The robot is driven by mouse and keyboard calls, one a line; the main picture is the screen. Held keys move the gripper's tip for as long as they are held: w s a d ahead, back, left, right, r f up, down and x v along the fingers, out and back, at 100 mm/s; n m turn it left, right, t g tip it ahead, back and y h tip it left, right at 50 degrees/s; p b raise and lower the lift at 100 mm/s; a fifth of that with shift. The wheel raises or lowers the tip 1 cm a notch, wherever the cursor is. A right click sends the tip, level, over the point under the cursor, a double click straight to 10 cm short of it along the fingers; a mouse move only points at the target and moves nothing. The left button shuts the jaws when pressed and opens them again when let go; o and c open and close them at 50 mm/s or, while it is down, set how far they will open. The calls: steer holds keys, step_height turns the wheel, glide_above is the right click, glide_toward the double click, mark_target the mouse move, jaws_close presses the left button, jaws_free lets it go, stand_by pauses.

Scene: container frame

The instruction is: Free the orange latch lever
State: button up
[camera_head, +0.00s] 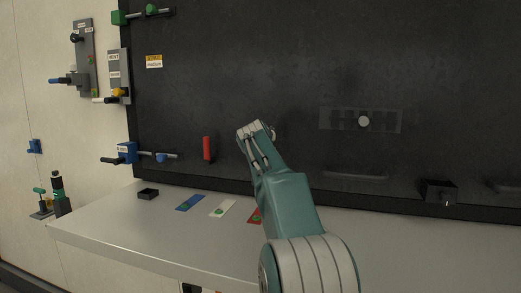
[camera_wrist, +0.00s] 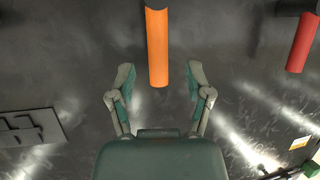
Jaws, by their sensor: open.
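The orange latch lever (camera_wrist: 158,48) shows in the wrist view as a cylinder-like bar entering from the top edge. Its near end lies roughly between my two fingertips as seen there. I cannot tell how deep it sits or whether a finger touches it. In the head view I cannot make it out; my gripper and arm seem to hide it. My gripper (camera_wrist: 160,78) is open, its two teal fingers spread with nothing clasped. In the head view my gripper (camera_head: 257,130) is in front of the dark panel, right of a red handle (camera_head: 207,148).
The red handle also shows in the wrist view (camera_wrist: 302,42). A pale shelf (camera_head: 130,225) runs below the dark panel (camera_head: 300,60), with a small black box (camera_head: 148,194) and blue, white and red strips. A blue fixture (camera_head: 126,152) with a rod is at the panel's left edge.

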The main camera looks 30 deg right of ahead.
steer(key=v, duration=0.7)
steer(key=shift+w+f, duration=0.1)
steer(key=s+a+f+n+g+y, duration=0.1)
steer(key=s+a+f+n+y, duration=0.1)
steer(key=s+a+f, duration=0.45)
steer(key=s+a+f+n+g+y, duration=0.1)
steer(key=s+a+f+n+y, duration=0.15)
steer(key=s+a, duration=0.7)
steer(key=s+a+f+n+g+y, duration=0.1)
steer(key=s+a+f+y, duration=0.1)
steer(key=s+a+f, duration=0.4)
steer(key=s+a+f+n+g+y, duration=0.1)
steer(key=s+a+f+n+y, duration=0.1)
steer(key=s+a+f, duration=0.5)
steer(key=s+f, duration=0.4)
steer(key=shift+s+f+g, duration=0.25)
steer(key=shift+s+g, duration=0.05)
steer(key=shift+n, duration=0.25)
